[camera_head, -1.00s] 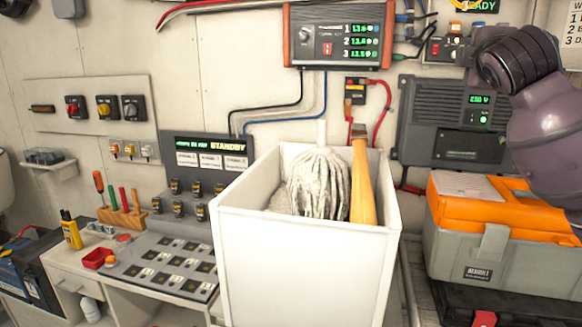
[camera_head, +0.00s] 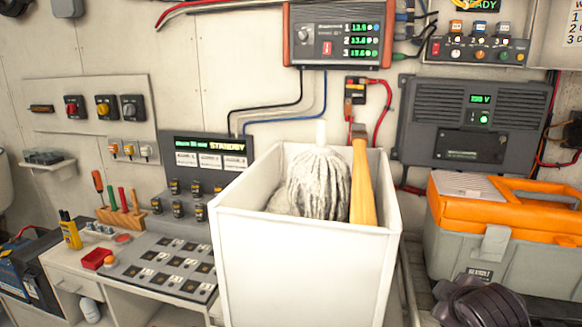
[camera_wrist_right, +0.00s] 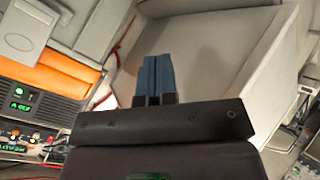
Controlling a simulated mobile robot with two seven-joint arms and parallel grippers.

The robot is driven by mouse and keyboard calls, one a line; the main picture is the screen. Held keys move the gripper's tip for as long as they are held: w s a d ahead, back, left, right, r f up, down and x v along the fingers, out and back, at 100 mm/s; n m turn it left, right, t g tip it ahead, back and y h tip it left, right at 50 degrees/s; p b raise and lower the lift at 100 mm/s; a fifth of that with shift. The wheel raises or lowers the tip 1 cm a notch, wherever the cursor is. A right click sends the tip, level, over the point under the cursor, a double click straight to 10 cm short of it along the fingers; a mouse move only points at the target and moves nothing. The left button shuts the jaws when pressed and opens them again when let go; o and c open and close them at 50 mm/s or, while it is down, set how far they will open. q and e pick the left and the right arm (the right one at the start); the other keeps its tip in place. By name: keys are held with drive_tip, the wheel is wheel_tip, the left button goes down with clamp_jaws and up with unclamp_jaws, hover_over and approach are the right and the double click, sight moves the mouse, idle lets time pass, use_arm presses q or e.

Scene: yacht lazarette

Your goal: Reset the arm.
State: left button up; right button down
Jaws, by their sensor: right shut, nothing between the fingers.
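My right arm shows as a dark, rounded link at the bottom right of the head view, in front of the toolbox; its gripper is outside that view. In the right wrist view my right gripper (camera_wrist_right: 153,62) is shut and empty, its two blue-grey fingers pressed together. Behind the fingers in that view is the side of a white bin (camera_wrist_right: 225,60); I cannot tell how far apart they are. My left gripper is in neither view.
The white bin (camera_head: 305,270) stands in the middle, holding a mop head (camera_head: 318,185) and a wooden handle (camera_head: 362,185). An orange and grey toolbox (camera_head: 470,212) is at right. A control panel (camera_head: 160,268) and tool rack (camera_head: 122,217) are at left.

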drive_tip(key=s+a+f+m+g, duration=0.1)
drive_tip(key=s+f+m+g, duration=0.15)
drive_tip(key=s+f, duration=0.45)
drive_tip(key=s+a+f+m+g+y, duration=0.1)
drive_tip(key=s+f+m+g, duration=0.15)
drive_tip(key=s, duration=0.95)
drive_tip(key=s+a+f+m+g, duration=0.1)
drive_tip(key=s+f+m, duration=0.4)
drive_tip(key=s, duration=0.4)
drive_tip(key=w+f+n+t+y, duration=0.1)
drive_tip(key=w+f+n+t, duration=0.1)
drive_tip(key=w+f+t, duration=0.5)
drive_tip(key=shift+w+d+f+t, duration=0.2)
drive_tip(key=shift+w+f+t, duration=0.2)
drive_tip(key=shift+f, duration=1.7)
